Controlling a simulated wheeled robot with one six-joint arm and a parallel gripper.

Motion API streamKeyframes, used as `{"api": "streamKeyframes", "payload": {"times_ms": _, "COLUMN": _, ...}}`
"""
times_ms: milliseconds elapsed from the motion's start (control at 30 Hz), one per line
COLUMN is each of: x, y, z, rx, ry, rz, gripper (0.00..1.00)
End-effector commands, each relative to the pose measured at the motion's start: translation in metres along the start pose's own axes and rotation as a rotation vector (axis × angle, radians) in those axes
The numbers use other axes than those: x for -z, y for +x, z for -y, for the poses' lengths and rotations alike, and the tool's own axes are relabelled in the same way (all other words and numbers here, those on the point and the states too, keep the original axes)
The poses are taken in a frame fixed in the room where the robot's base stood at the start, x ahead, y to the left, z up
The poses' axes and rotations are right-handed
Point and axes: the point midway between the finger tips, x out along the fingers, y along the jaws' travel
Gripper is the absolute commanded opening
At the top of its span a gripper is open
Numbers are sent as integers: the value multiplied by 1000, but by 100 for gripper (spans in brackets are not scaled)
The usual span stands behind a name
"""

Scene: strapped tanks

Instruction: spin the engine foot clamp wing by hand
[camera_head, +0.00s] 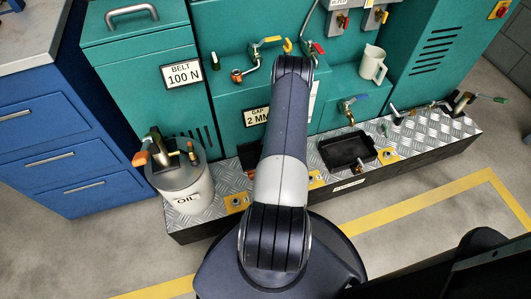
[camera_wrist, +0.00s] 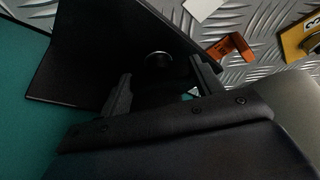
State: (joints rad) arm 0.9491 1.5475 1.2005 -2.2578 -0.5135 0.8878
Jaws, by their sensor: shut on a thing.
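My gripper (camera_wrist: 160,72) shows in the wrist view with one dark finger at left and one at right. Its fingers stand apart, closed on a dark piece between them, taken as the engine foot clamp wing (camera_wrist: 168,92). The wing is in deep shadow, so its outline and angle are hard to tell. A round metal bolt head (camera_wrist: 158,60) shows just beyond it, against a large black plate (camera_wrist: 75,62). In the head view my own arm covers the middle of the machine, and the gripper and the wing are hidden behind it.
An orange tag (camera_wrist: 230,47) and a yellow label plate (camera_wrist: 300,36) lie on the tread plate to the right. In the head view an oil tank (camera_head: 184,188) stands left, a black tray (camera_head: 346,150) and white jug (camera_head: 372,64) right. The floor in front is mostly clear.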

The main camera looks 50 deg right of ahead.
Motion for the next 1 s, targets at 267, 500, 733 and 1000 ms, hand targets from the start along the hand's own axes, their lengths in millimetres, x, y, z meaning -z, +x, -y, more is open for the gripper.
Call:
{"api": "streamKeyframes", "payload": {"times_ms": 267, "x": 0, "y": 0, "z": 0, "rx": 3, "ry": -10, "rz": 0, "gripper": 39}}
{"api": "streamKeyframes", "payload": {"times_ms": 500, "x": 0, "y": 0, "z": 0, "rx": 3, "ry": -9, "rz": 0, "gripper": 68}}
{"api": "streamKeyframes", "payload": {"times_ms": 733, "x": 0, "y": 0, "z": -1, "rx": 1, "ry": -9, "rz": 0, "gripper": 84}}
{"api": "streamKeyframes", "payload": {"times_ms": 1000, "x": 0, "y": 0, "z": -2, "rx": -3, "ry": -9, "rz": 1, "gripper": 84}}
